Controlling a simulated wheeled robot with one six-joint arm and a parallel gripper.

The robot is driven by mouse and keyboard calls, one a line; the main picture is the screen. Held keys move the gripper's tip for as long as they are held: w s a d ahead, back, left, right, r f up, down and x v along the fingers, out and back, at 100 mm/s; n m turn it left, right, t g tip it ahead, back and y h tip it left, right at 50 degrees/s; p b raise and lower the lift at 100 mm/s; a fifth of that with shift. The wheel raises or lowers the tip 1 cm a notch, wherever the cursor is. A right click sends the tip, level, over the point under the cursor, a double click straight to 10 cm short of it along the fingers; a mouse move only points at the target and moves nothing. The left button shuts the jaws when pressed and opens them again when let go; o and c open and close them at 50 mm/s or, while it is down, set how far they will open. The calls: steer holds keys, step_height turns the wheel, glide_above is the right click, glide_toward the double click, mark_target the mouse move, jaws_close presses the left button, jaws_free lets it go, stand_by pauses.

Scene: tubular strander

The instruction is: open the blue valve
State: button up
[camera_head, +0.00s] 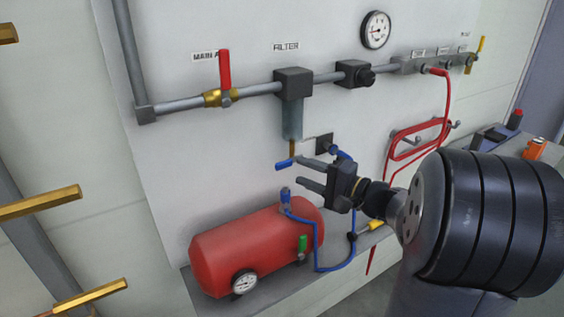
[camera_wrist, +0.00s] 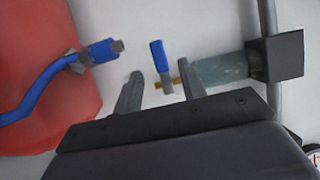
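The blue valve (camera_head: 284,165) is a small lever with a blue grip on a brass stem under the filter bowl (camera_head: 292,118). In the wrist view the blue valve (camera_wrist: 157,54) appears between and just beyond my fingertips, its grey hub in the gap. The brass stem and filter bowl (camera_wrist: 218,70) lie to its right, partly behind a finger. My gripper (camera_head: 301,171) is open and empty, its fingers pointing left, just right of the lever. It also shows open in the wrist view (camera_wrist: 159,74). I cannot tell if a finger touches the valve.
A red tank (camera_head: 240,245) stands below, with a blue hose fitting (camera_head: 286,196) close under my gripper. A blue hose (camera_head: 318,250) loops beneath. The pipe above carries a red-handled valve (camera_head: 224,72). A red hose (camera_head: 410,140) hangs right.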

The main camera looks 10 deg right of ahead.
mark_target(286, 165)
steer(key=p+x, duration=0.1)
steer(key=x, duration=0.5)
steer(key=shift+w+a, duration=0.2)
steer(key=shift+c, duration=0.3)
jaws_close()
